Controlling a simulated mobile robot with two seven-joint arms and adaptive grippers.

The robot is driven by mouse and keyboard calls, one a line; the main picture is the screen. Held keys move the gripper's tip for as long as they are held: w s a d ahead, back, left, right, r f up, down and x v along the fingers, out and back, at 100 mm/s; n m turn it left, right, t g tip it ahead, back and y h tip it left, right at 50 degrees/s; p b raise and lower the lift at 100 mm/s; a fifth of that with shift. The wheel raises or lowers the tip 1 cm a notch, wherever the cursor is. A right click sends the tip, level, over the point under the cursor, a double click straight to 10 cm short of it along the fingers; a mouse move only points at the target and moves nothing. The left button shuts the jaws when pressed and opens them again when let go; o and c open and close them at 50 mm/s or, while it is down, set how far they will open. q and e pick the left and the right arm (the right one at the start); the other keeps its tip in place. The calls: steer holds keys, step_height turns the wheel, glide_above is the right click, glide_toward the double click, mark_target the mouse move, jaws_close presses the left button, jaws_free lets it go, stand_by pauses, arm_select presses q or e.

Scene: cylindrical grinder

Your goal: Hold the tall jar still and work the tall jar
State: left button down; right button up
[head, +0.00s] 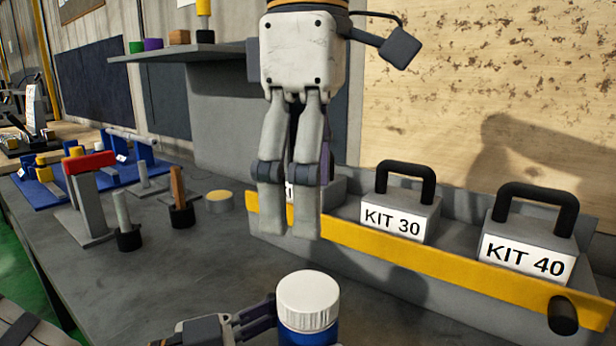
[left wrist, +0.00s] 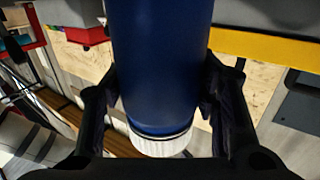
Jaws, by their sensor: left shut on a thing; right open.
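The tall jar (head: 308,312) is blue with a white ribbed lid (head: 308,290), upright at the bottom middle of the head view. Its blue body (left wrist: 160,60) fills the middle of the left wrist view, with the white lid (left wrist: 160,143) at the lower end of the picture. My left gripper (left wrist: 160,95) is shut on the jar's body, one finger on each side. In the head view only part of it shows, left of the jar. My right gripper (head: 288,228) points down above and behind the jar, apart from the lid; it is open and empty.
Kit boxes with black handles, KIT 30 (head: 400,215) and KIT 40 (head: 528,250), stand behind a yellow rail (head: 430,262) at right. A red-topped stand (head: 88,190) and dark-based posts (head: 181,214) stand at left. A grey shelf (head: 190,54) juts out above. Bare bench (head: 190,275) lies left of the jar.

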stand_by(0.3)
arm_select(q)
steer(key=c, duration=0.5)
jaws_free()
steer(key=shift+a, duration=0.15)
steer(key=v, duration=1.1)
steer(key=shift+s+a, duration=0.15)
steer(key=shift+a, duration=0.2)
